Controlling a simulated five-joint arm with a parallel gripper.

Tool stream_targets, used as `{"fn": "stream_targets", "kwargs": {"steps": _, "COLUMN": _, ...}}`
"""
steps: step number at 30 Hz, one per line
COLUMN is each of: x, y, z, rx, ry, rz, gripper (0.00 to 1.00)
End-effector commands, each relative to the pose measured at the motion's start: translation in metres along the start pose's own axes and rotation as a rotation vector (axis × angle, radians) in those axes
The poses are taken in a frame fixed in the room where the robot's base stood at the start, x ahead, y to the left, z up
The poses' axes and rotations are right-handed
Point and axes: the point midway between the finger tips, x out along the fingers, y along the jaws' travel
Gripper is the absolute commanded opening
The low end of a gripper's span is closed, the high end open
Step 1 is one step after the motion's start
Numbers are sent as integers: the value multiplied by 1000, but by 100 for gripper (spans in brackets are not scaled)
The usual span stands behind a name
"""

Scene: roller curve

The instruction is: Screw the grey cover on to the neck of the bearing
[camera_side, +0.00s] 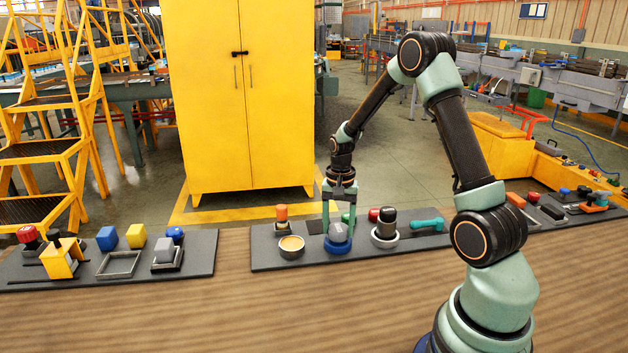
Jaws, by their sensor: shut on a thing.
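The grey cover (338,229) is a small faceted piece at the middle of the near dark board. It sits at the top of a blue round base (338,246), which I take to be the bearing. My gripper (339,222) points straight down over it, with one finger on each side, and is shut on the grey cover. The neck of the bearing is hidden under the cover. I cannot tell from this view whether the cover is seated or threaded on it.
A cream-topped round cup (291,246) stands close left of the bearing. A black-topped piece (388,216) stands close right, with a teal tool (428,223) beyond. An orange-topped piece (282,212) is behind left. The wooden table front (240,315) is clear.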

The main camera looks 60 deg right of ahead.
Motion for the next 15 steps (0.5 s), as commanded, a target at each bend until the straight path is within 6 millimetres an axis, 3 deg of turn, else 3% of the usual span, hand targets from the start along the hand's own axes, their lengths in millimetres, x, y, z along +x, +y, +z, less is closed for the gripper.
{"fn": "stream_targets", "kwargs": {"steps": 11, "x": 3, "y": 0, "z": 0, "rx": 1, "ry": 0, "rz": 0, "gripper": 10}}
{"fn": "stream_targets", "kwargs": {"steps": 15, "x": 3, "y": 0, "z": 0, "rx": 81, "ry": 0, "rz": 0, "gripper": 10}}
